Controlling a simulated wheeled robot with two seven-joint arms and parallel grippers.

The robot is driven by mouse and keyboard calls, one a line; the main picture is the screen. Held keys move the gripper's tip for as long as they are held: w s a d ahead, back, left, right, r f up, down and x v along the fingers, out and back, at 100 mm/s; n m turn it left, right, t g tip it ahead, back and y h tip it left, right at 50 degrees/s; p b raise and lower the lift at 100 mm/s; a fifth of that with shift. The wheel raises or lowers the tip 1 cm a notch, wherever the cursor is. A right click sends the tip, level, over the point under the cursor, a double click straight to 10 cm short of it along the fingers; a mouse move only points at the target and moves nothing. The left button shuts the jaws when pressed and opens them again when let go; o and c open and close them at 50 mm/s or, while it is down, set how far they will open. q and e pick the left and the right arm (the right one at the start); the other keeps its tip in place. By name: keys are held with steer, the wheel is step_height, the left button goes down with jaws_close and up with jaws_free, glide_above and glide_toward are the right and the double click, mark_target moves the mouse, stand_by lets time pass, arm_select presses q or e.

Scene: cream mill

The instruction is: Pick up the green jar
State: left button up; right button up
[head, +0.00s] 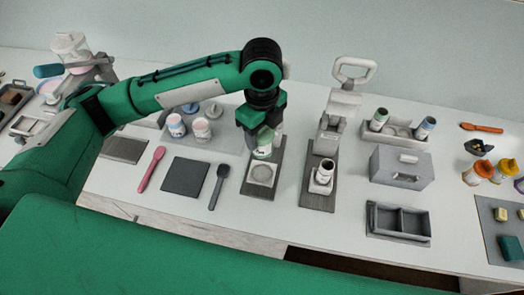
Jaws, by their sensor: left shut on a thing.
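The green jar (264,143) is pale green and looks upright in the head view. My left gripper (261,130) comes down from above and is shut on the jar near its top. The jar is above the far part of a dark mat with a pale square plate (262,173) on it. I cannot tell whether the jar touches the mat. My right gripper is not in view.
A white hand press (340,120) stands just right, with a white jar (322,176) at its base. A dark spoon (218,187) and a grey box (401,168) lie nearby.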

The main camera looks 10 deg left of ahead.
arm_select(q)
step_height(320, 180, up, 15)
steer(key=b, duration=0.1)
steer(key=shift+b, duration=0.3)
steer(key=shift+f, duration=0.1)
stand_by(0.8)
